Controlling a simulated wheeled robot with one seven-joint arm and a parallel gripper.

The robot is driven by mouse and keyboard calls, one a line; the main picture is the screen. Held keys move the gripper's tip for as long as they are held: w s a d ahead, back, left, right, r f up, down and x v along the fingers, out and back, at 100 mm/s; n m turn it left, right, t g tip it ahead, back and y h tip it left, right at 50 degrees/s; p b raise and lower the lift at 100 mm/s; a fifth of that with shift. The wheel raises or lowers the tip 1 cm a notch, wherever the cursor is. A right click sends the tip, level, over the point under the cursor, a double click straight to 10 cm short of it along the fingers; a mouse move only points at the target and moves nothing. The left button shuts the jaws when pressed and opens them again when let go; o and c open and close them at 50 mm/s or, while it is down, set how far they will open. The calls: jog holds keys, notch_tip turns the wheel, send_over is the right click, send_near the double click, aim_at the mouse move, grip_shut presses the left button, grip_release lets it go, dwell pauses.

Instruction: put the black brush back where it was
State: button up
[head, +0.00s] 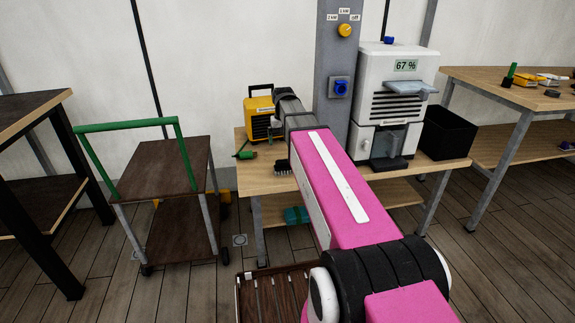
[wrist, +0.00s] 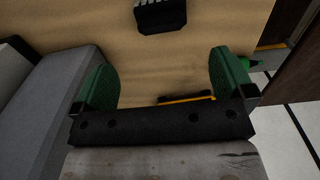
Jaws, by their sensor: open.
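The black brush (wrist: 160,16) lies on the wooden worktable (wrist: 180,55), at the top of the wrist view and partly cut off by its edge. In the head view the brush (head: 283,168) is at the table's front edge, beside my pink arm.
A yellow box-shaped device (head: 259,116) and a green tool (head: 245,154) are on the table's left part. A grey column (head: 345,75), a white dispenser (head: 392,95) and a black bin (head: 447,132) stand to the right. A green-handled cart (head: 160,155) is at left.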

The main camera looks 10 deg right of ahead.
jog(key=s+f, duration=2)
jog(key=shift+s, duration=0.25)
jog(key=shift+d, duration=0.15)
